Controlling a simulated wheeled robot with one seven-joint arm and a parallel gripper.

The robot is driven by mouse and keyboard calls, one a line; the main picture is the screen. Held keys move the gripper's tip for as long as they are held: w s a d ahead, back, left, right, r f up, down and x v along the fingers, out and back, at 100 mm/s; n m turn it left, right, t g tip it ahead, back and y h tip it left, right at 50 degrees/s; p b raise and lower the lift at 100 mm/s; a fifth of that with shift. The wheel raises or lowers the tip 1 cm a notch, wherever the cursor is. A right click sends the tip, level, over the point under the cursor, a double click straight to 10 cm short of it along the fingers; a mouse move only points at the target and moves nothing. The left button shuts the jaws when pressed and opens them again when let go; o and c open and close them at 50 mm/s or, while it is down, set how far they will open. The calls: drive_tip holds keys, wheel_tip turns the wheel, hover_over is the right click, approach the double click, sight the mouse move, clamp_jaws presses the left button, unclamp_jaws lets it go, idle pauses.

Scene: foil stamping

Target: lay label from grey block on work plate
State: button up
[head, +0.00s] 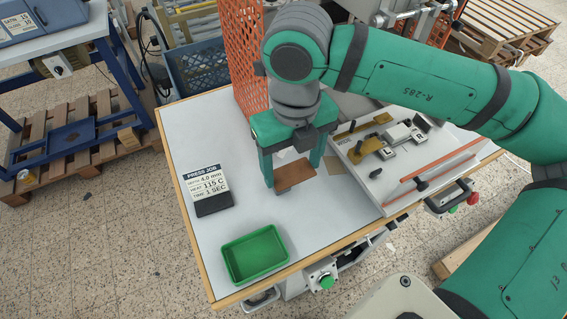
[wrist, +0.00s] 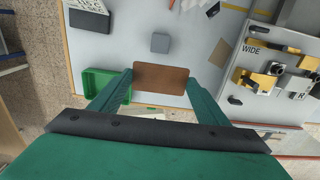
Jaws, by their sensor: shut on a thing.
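A brown rectangular label (head: 293,175) is held flat between the fingers of my gripper (head: 294,172), above the white tabletop. In the wrist view the label (wrist: 161,79) spans the gap between both fingertips of my gripper (wrist: 160,77). The grey block (wrist: 160,42) is a small square on the table, apart from the label in that view; in the head view it is mostly hidden by the label and gripper. To the right is a pale fixture board (wrist: 255,105) marked WIDE, with brass-coloured pieces (head: 372,150). I cannot tell which part is the work plate.
A green tray (head: 254,255) stands near the table's front left. A press job sign (head: 208,188) with a dark base stands at left. A tan card (head: 334,166) lies beside the fixture board. A red-edged rail (head: 438,168) and an orange mesh panel (head: 243,60) rise from the table.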

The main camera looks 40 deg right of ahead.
drive_tip(key=s+a+r, duration=0.1)
drive_tip(key=s+r, duration=0.4)
drive_tip(key=s, duration=0.4)
drive_tip(key=shift+s, duration=0.2)
